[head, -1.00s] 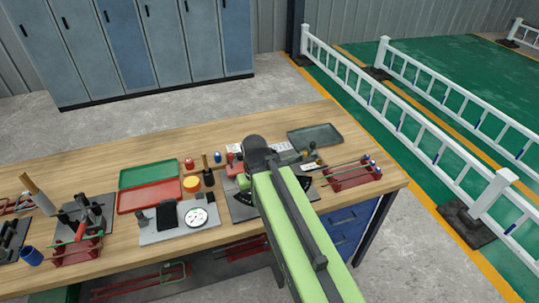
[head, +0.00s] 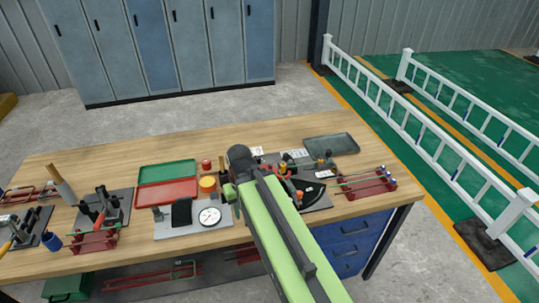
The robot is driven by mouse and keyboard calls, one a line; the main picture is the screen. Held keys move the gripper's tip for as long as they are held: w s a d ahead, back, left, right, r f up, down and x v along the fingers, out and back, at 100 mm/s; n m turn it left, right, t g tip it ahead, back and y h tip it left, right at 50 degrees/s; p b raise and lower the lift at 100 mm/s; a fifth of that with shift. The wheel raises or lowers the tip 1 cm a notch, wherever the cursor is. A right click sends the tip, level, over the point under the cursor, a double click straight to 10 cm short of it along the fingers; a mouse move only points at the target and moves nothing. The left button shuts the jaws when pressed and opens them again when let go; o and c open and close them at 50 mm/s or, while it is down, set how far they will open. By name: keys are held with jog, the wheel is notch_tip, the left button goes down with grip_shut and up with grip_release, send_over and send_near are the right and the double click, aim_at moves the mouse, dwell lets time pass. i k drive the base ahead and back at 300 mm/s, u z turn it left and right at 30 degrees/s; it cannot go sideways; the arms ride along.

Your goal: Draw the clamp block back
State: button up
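My lime-green arm reaches over the workbench (head: 90,168), and its dark elbow joint hides part of the bench. My gripper (head: 228,188) barely shows beside the arm, low over the middle of the bench; its fingers cannot be made out. I cannot tell for certain which part is the clamp block. A dark plate with a black fan-shaped scale (head: 303,193) and small fittings lies right of the arm, partly hidden by it. Another dark plate with black upright blocks (head: 105,204) stands at the left.
A grey plate (head: 175,229) holds a black block and a round white dial (head: 209,216). Behind are a red tray (head: 165,193), a green tray (head: 165,172) and a dark tray (head: 331,145). A red rack (head: 368,184) with bars stands at the right end.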

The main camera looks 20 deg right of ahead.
aim_at(285, 156)
jog(key=u, duration=2.15)
jog(key=k, duration=1.3)
jog(key=z, duration=0.7)
jog(key=i, duration=1.05)
jog(key=u, duration=0.1)
